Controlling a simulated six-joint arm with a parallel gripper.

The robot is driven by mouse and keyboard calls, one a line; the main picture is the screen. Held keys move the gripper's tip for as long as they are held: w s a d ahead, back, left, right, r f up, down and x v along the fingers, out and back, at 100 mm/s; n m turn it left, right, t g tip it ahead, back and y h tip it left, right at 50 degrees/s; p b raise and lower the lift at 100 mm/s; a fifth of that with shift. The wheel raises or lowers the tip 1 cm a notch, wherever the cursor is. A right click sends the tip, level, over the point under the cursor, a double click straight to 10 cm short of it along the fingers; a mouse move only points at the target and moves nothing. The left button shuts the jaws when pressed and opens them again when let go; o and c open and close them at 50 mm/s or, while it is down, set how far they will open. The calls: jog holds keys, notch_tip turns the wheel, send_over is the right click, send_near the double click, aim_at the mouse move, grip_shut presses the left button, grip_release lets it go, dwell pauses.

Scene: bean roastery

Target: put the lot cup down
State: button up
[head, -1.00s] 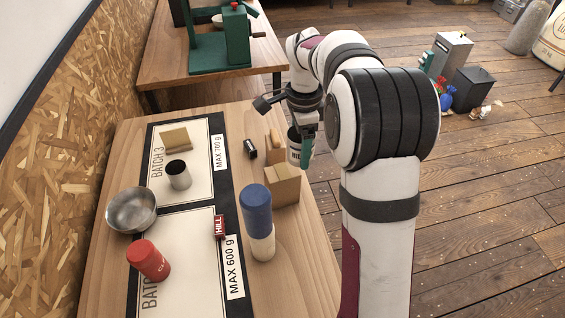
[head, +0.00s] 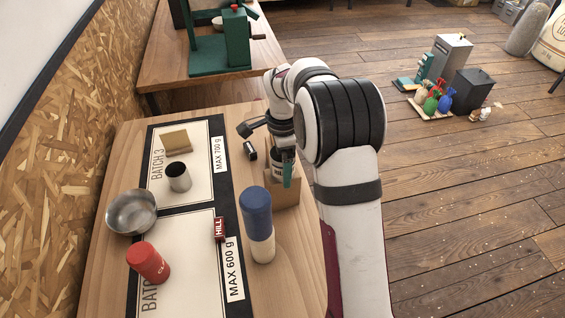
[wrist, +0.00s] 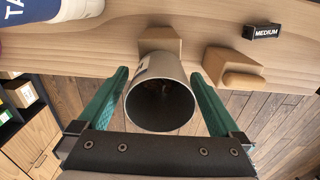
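My gripper (head: 287,172) has green fingers on either side of the lot cup (head: 278,160), a pale metal cup with a printed label. In the wrist view my gripper (wrist: 160,75) holds the cup (wrist: 160,106) between its fingertips, the open mouth facing the camera and dark inside. In the head view the cup is partly hidden by a finger. It is at the table's right side, just over or behind a wooden block (head: 284,195), which also shows in the wrist view (wrist: 158,40). I cannot tell whether they touch.
A blue-and-white cylinder (head: 257,215) stands close by at the front. A black MEDIUM tag (head: 250,151) lies to the left. A dark-topped cup (head: 179,177), wooden block (head: 176,140), steel bowl (head: 131,211), red can (head: 148,262) and red HILL tag (head: 219,229) are further left.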

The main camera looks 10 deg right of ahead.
jog(key=shift+r, duration=0.1)
notch_tip(320, 180, up, 11)
jog(key=s+a+r+n, duration=0.2)
jog(key=s+r+n, duration=0.2)
jog(key=s, duration=0.6)
jog(key=s+a+f+n+y, duration=0.1)
jog(key=s+f+n, duration=0.2)
jog(key=s, duration=0.8)
jog(key=s+a+f+n, duration=0.2)
jog(key=s+n, duration=0.3)
jog(key=s, duration=0.7)
jog(key=shift+f+y, duration=0.4)
jog(key=shift+f, duration=0.3)
jog(key=shift+s, duration=0.1)
